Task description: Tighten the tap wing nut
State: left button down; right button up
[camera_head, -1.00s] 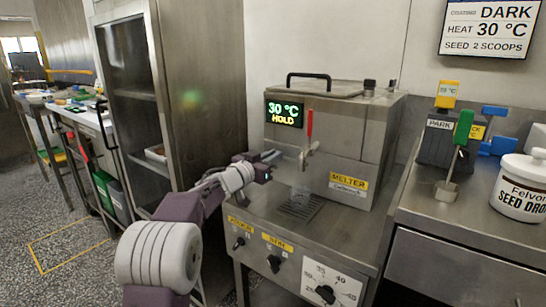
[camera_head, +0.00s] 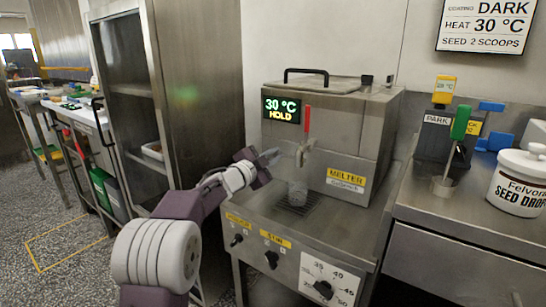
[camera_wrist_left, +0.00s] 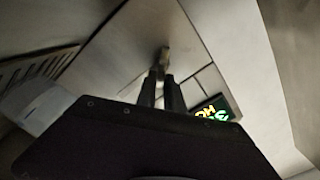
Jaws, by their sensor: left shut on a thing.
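The melter (camera_head: 340,130) is a steel box with a tap (camera_head: 303,153) on its front, and the tap has an upright red handle (camera_head: 307,119). My left gripper (camera_head: 283,153) reaches the tap from the left, below the display. It is shut on a small part at the tap, taken as the wing nut, which the fingers largely hide. In the left wrist view the dark fingers (camera_wrist_left: 162,88) are close together, with a brownish metal piece (camera_wrist_left: 165,57) just beyond their tips. My right gripper is not in view.
A pale, see-through shape (camera_head: 297,191) is below the tap, over the drip grate. The melter's display (camera_head: 282,109) reads 30 °C HOLD. Knobs (camera_head: 272,259) line the front panel below. A white seed tub (camera_head: 521,182) and a green-handled scoop (camera_head: 459,125) are at right.

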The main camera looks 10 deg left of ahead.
pick_arm(q)
jog(key=m, duration=0.1)
jog(key=f+m+b, duration=0.1)
jog(key=m, duration=0.2)
jog(key=shift+d+f+b, duration=0.15)
jog(key=shift+d+b, duration=0.1)
jog(key=shift+b, duration=0.05)
jog(key=shift+f+m+b, duration=0.15)
jog(key=shift+m+b, duration=0.25)
jog(key=shift+m, duration=0.5)
jog(key=shift+f+m+b, duration=0.15)
jog(key=shift+m+b, duration=0.2)
jog(key=shift+m, duration=0.55)
jog(key=c, duration=1.5)
grip_release()
jog(key=shift+s+r, duration=0.1)
jog(key=shift+r, duration=0.1)
